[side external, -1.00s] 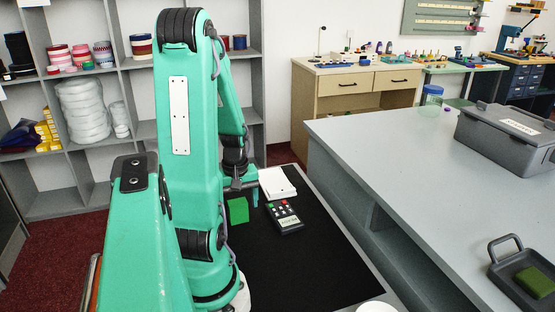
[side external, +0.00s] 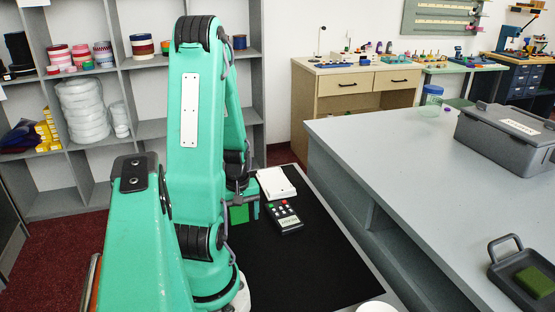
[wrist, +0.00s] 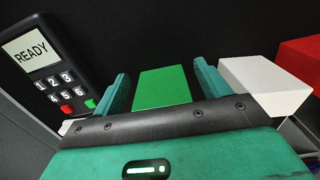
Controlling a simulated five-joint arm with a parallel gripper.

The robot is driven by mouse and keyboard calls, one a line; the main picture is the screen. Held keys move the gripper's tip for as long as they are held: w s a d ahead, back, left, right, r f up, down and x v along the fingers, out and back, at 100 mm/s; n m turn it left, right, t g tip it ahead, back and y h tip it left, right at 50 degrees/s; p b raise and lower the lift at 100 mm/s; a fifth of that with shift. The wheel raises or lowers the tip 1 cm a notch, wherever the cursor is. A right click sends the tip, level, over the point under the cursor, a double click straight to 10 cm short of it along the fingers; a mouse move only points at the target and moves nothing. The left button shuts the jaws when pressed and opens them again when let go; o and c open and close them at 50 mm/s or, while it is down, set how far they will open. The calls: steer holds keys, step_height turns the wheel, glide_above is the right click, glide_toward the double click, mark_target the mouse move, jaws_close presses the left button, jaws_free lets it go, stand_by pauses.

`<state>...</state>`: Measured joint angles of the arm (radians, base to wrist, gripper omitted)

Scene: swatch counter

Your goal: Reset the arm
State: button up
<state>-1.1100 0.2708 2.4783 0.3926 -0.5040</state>
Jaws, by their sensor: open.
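My gripper (side external: 241,206) is low over the black work surface (side external: 300,265) in the side external view. In the wrist view my gripper (wrist: 163,84) has its two teal fingers apart. A green block (wrist: 163,88) shows between them, with a dark gap on each side. The block also shows in the side external view (side external: 239,214), partly hidden by my arm. A dark keypad (side external: 285,216) lies to the right of the gripper. In the wrist view the keypad (wrist: 47,62) has a display reading READY.
In the wrist view a white block (wrist: 264,86) is just right of the right finger, with a red block (wrist: 302,60) beyond. A white flat item (side external: 277,182) lies behind the keypad. The grey counter (side external: 400,150) at right holds a lidded box (side external: 508,135) and a tray (side external: 507,282).

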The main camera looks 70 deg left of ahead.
steer(key=c, duration=1.1)
steer(key=shift+o, duration=0.2)
steer(key=shift+r, duration=0.15)
steer(key=shift+r, duration=1.85)
steer(key=w+d+r, duration=0.6)
steer(key=d+r, duration=0.1)
steer(key=d, duration=0.2)
steer(key=shift+d, duration=0.35)
steer(key=shift+w, duration=0.1)
steer(key=shift+w, duration=0.1)
